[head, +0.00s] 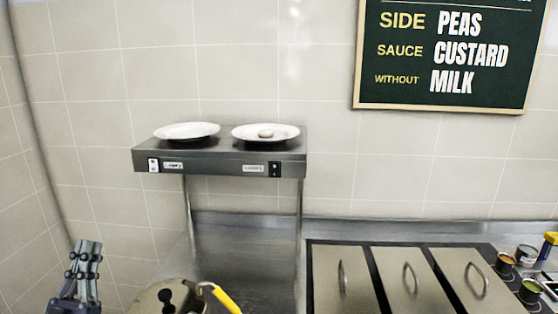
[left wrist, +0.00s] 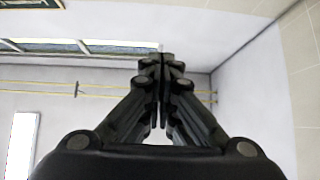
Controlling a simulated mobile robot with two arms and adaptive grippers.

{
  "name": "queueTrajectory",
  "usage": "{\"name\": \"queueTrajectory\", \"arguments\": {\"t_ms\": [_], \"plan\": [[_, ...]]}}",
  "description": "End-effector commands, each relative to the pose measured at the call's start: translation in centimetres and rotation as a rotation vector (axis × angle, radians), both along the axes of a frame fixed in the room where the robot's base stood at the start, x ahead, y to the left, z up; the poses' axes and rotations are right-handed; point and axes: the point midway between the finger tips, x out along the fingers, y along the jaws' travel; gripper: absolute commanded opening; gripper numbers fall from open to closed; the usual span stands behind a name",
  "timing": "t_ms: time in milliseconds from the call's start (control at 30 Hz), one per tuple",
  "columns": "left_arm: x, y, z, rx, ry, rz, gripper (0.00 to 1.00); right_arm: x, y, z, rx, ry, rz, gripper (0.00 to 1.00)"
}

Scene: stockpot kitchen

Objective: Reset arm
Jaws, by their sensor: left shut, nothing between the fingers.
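My left gripper (head: 87,246) stands at the lower left of the head view, with its fingers pointing up. It is shut and empty, apart from everything around it. In the left wrist view my left gripper (left wrist: 161,60) shows its fingertips together against the upper wall and ceiling of the room. My right gripper is not in either view.
A grey shelf (head: 220,160) holds two white plates (head: 187,131), one with a small pale item on it. A menu board (head: 450,95) hangs above.

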Motion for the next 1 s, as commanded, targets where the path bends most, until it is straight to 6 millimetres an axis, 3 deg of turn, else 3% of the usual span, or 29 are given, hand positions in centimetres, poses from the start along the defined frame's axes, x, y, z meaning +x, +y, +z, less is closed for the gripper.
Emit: {"name": "queueTrajectory", "arguments": {"t_ms": [367,567,767,867,1000], "plan": [[2.0,-2.7,-5.6,-0.008,0.292,0.027,0.00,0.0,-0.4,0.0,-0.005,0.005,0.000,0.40],[1.9,-5.5,-11.8,0.003,0.581,0.045,0.00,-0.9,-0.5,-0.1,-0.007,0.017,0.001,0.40],[-1.1,-9.2,-19.8,0.042,0.954,0.058,0.00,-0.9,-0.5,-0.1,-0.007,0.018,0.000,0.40],[-3.8,-10.9,-23.4,0.070,1.139,0.058,0.00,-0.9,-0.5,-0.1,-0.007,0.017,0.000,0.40],[-9.0,-13.1,-27.7,0.119,1.396,0.047,0.00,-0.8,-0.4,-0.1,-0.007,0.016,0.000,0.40]]}}
